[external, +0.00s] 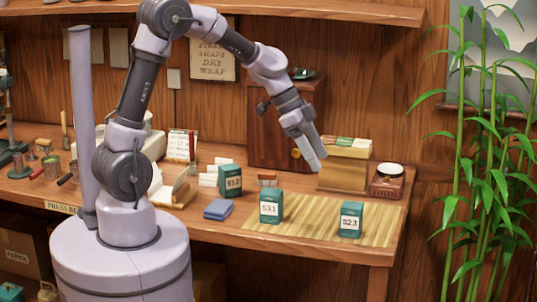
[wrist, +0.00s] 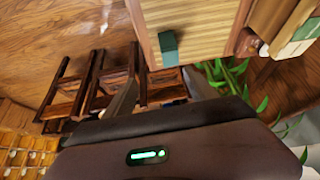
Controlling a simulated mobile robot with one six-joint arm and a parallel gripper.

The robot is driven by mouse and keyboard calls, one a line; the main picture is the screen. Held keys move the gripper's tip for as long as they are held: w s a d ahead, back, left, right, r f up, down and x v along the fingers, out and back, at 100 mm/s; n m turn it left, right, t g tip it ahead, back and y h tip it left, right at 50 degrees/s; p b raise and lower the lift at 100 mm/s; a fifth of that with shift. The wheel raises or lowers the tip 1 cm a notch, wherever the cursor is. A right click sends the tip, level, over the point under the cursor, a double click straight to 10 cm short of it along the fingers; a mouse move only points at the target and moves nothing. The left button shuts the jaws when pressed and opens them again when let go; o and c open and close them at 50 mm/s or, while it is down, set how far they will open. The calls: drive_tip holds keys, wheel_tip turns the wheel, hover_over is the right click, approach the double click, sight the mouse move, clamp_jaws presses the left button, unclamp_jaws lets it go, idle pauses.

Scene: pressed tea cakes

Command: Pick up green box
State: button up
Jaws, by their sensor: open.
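Three dark green boxes with white labels stand on the bench in the external view. One labelled S31 (external: 271,206) is on the left part of the striped mat (external: 310,225), and one labelled S23 (external: 351,219) is on its right part. A third (external: 230,181), its label hard to read, stands behind and left of the mat. My gripper (external: 316,158) is open and empty, pointing down above the back of the mat, apart from all the boxes. In the wrist view one green box (wrist: 168,48) shows on the mat beyond my open fingers (wrist: 160,88); its label is hidden.
A blue folded cloth (external: 219,209) lies left of the S31 box. A wooden cabinet (external: 280,125), a tan block (external: 345,160) and a reddish container (external: 387,182) stand behind the mat. The mat between the two boxes is clear. Tall plants (external: 478,180) stand right of the bench.

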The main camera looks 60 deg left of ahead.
approach(361, 227)
drive_tip(key=b, duration=0.1)
drive_tip(key=w+f+b, duration=0.1)
drive_tip(key=b, duration=0.1)
drive_tip(key=shift+w+d+f+h, duration=0.1)
drive_tip(key=shift+d+f+h, duration=0.2)
drive_tip(key=shift+d+f, duration=0.05)
drive_tip(key=x, duration=0.2)
drive_tip(key=b+x, duration=0.1)
drive_tip(key=x, duration=0.1)
drive_tip(key=b+x, duration=0.1)
drive_tip(key=x, duration=0.1)
drive_tip(key=shift+s+a+f, duration=0.2)
drive_tip(key=shift+s+a, duration=0.1)
drive_tip(key=shift+s, duration=0.05)
drive_tip(key=shift+w+d+f, duration=0.1)
drive_tip(key=shift+w+f, duration=0.05)
drive_tip(key=shift+f, duration=0.05)
drive_tip(key=shift+r, duration=0.2)
drive_tip(key=shift+c, duration=0.8)
clamp_jaws()
drive_tip(key=shift+r, duration=0.1)
